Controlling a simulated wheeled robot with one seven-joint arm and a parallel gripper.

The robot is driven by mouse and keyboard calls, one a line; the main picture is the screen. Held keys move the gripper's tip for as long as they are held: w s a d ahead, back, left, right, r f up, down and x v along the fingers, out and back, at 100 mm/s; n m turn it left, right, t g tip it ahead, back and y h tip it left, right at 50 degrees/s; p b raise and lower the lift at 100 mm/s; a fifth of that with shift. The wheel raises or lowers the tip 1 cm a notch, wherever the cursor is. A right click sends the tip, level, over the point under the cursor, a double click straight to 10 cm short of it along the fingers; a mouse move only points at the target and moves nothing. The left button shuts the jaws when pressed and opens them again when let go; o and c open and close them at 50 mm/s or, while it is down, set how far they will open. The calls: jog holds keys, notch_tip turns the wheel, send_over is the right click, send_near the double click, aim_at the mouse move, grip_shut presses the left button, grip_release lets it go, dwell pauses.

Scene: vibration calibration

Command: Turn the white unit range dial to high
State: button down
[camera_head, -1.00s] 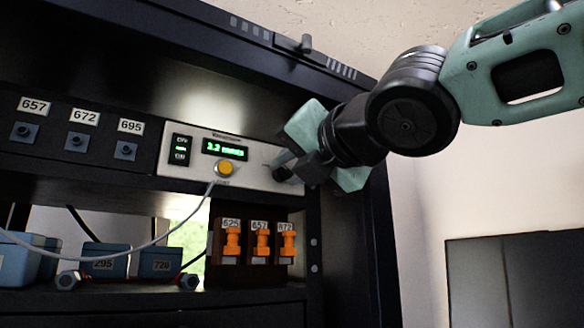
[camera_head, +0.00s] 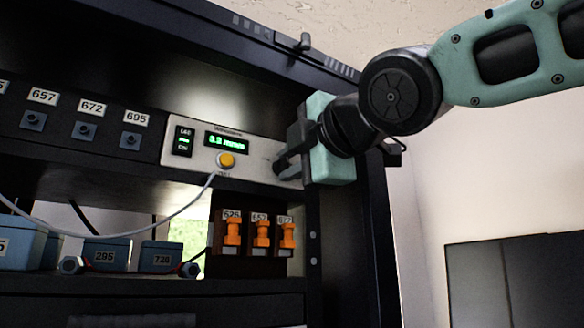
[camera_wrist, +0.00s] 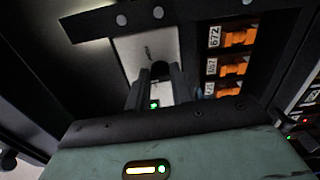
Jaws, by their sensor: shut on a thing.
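The white unit (camera_head: 240,152) sits in the black rack, with a lit green display, a yellow-orange button and a black switch on its face. It also shows in the wrist view (camera_wrist: 135,50). My gripper (camera_head: 283,168) is at the right end of the white unit. In the wrist view my gripper (camera_wrist: 158,90) has its two dark fingers shut on the dark range dial (camera_wrist: 160,69). In the head view the dial is hidden behind the fingers.
Orange-handled parts labelled 625, 657 and 672 (camera_head: 260,235) stand in a dark holder below the unit. Blue bins (camera_head: 105,253) are on the lower shelf. A grey cable (camera_head: 150,228) hangs from the unit. Dark labelled sockets (camera_head: 84,131) are at left.

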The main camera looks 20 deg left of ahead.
jog(key=m+b, duration=0.3)
jog(key=m, duration=0.3)
jog(key=m+b, duration=0.3)
jog(key=m, duration=0.3)
jog(key=shift+f+m, duration=0.2)
jog(key=shift+m, duration=0.1)
dwell(0.4)
jog(key=c, duration=1.2)
grip_release()
jog(key=shift+c, duration=0.2)
jog(key=b+v, duration=0.6)
jog(key=v, duration=1.1)
jog(key=shift+s, duration=0.25)
